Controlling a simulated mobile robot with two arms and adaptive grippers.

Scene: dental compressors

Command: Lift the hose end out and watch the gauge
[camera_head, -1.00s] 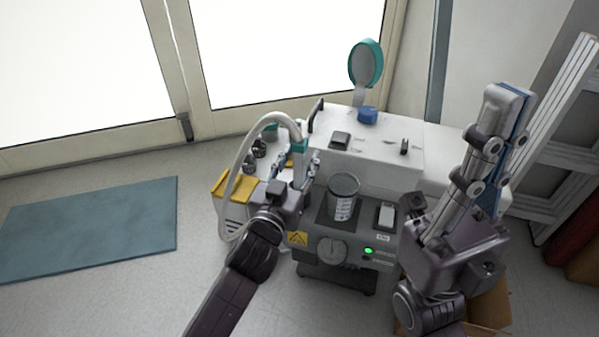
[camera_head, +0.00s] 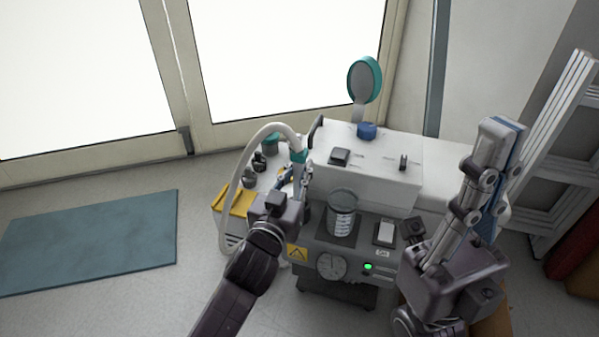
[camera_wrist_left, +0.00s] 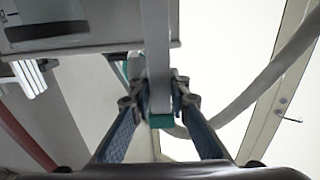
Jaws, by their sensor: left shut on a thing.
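The white hose (camera_head: 236,178) arches up from the left of the compressor to a grey hose end with a teal collar (camera_head: 299,156). My left gripper (camera_head: 299,181) is shut on the hose end, just left of the clear cup (camera_head: 342,214). In the left wrist view the fingers (camera_wrist_left: 157,92) close on both sides of the grey tube (camera_wrist_left: 158,45). Whether its lower tip touches anything is hidden. The round gauge (camera_head: 331,266) faces front on the compressor; its reading is too small to tell. My right gripper (camera_head: 505,132) points up at the right, apart from the machine; its jaw gap is unclear.
The front panel has a lit green light (camera_head: 368,267) and a white switch (camera_head: 386,232). A round teal-rimmed thing (camera_head: 364,80) stands behind the white housing (camera_head: 380,176). A blue mat (camera_head: 90,242) lies on open floor.

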